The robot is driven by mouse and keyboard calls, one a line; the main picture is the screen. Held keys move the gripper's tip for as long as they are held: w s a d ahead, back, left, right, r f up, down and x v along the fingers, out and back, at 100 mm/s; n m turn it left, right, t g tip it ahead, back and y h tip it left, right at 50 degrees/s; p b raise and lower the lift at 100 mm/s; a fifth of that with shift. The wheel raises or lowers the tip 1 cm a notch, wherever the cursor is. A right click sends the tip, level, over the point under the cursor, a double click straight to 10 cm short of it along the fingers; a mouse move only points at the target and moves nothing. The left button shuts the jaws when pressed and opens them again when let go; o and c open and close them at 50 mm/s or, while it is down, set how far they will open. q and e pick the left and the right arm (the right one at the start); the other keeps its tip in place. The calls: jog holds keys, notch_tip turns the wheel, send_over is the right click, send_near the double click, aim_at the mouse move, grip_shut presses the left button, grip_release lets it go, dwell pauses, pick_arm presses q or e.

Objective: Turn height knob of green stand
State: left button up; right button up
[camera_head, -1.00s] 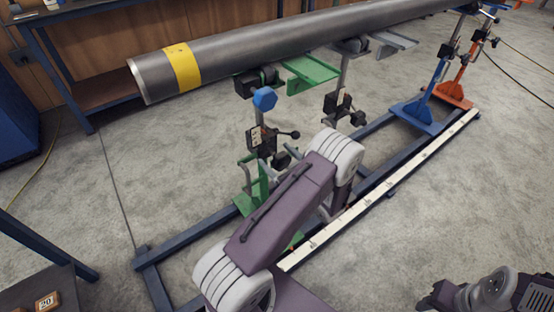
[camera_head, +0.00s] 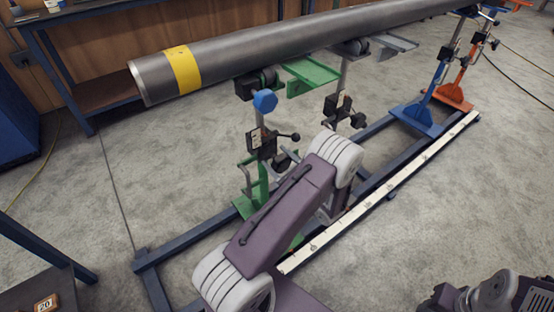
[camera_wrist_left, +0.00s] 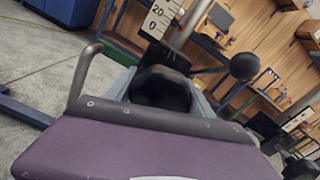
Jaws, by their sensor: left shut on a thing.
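The green stand (camera_head: 264,190) is under the near left end of the pipe, partly hidden by my left arm. Its dark height knob (camera_wrist_left: 160,90) is in the middle of the left wrist view, between the grey fingers of my left gripper (camera_wrist_left: 165,98). My left gripper is shut on this knob. In the head view the gripper (camera_head: 289,161) is mostly hidden behind my own arm, beside the stand's black clamp block (camera_head: 262,143). A black ball-ended lever (camera_head: 295,137) sticks out just above; its ball also shows in the left wrist view (camera_wrist_left: 244,67). My right gripper is out of view.
The steel pipe (camera_head: 300,40) with a yellow band lies across the stands. A grey stand (camera_head: 338,105), a blue stand (camera_head: 420,115) and an orange stand (camera_head: 455,97) stand further right. A blue rail frame (camera_head: 190,240) and a white scale strip (camera_head: 380,200) run along the floor.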

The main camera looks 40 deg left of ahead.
pick_arm(q)
jog(key=n+b, duration=0.1)
jog(key=n, duration=0.4)
jog(key=shift+f+n, duration=0.15)
jog(key=shift+n, duration=0.15)
jog(key=n+b, duration=0.1)
jog(key=n, duration=0.1)
jog(key=shift+n+b, duration=0.4)
jog(key=n+b, duration=0.1)
jog(key=n, duration=0.1)
jog(key=shift+f+n+b, duration=0.1)
jog(key=shift+n+b, duration=0.2)
jog(key=shift+b, duration=0.1)
jog(key=shift+n+b, duration=0.7)
jog(key=shift+n, duration=0.2)
jog(key=n+b, duration=0.4)
jog(key=b, duration=0.1)
jog(key=shift+f+n+b, duration=0.1)
jog(key=shift+n+b, duration=0.2)
jog(key=shift+n, duration=0.1)
jog(key=shift+n+b, duration=1.1)
jog(key=shift+b, duration=0.15)
jog(key=shift+r, duration=0.2)
jog(key=o, duration=1.4)
jog(key=shift+c, duration=0.2)
